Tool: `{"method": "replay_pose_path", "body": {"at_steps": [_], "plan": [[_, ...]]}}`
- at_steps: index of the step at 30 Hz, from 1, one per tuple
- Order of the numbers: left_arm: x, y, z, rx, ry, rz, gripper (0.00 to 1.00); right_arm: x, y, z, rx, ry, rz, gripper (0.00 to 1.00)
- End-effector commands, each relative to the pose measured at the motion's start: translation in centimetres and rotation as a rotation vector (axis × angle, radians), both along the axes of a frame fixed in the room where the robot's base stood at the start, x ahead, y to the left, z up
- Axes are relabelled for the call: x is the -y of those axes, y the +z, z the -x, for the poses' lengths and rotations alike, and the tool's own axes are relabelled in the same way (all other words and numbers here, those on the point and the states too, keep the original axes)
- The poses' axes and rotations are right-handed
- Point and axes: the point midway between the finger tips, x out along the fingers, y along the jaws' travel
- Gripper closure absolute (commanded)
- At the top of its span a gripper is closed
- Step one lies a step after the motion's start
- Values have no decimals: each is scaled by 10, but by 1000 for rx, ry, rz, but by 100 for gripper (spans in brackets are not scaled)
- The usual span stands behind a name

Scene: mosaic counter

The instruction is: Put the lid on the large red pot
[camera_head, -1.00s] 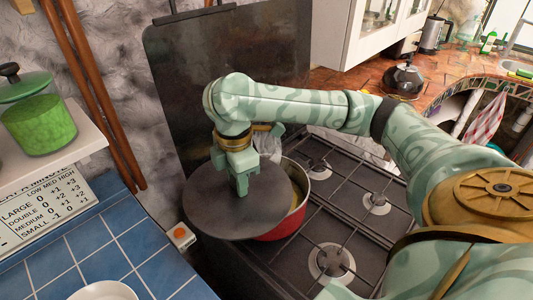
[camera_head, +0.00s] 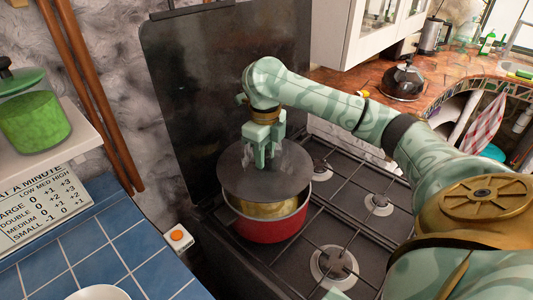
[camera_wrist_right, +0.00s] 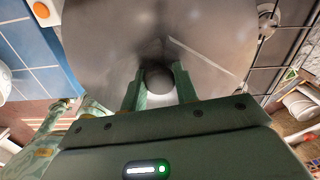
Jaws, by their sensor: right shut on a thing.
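The large red pot (camera_head: 268,230) stands on the back left of the stove, and its yellowish inside shows at the front. The round dark grey lid (camera_head: 240,180) is over the pot's back part, with a gap below its front edge. My right gripper (camera_head: 264,160) is above the lid and shut on its knob. In the right wrist view the dark round knob (camera_wrist_right: 158,79) sits between the two fingers, and the lid (camera_wrist_right: 110,50) fills the upper middle. The lid hides the pot there. Whether the lid touches the pot's back rim is hidden. My left gripper is not in view.
The black stove (camera_head: 340,225) has free burners to the right of the pot. A dark upright panel (camera_head: 195,100) stands close behind it. A green pot (camera_head: 35,122) is on the left shelf (camera_head: 75,135). A dark kettle (camera_head: 403,80) stands on the far counter.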

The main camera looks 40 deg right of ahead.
Motion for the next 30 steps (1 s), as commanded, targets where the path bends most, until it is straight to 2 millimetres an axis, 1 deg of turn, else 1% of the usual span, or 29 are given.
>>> {"method": "replay_pose_path", "body": {"at_steps": [4,11,17,26,30], "plan": [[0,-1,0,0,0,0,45,6,-2,-1,-2,99,0,100],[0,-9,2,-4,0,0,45,7,-7,-1,-2,125,0,100],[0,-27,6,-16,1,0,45,7,-22,-1,-3,125,1,100],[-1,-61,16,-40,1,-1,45,8,-48,-2,-4,124,1,100],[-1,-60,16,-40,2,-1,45,7,-54,-1,-3,122,1,100]]}}
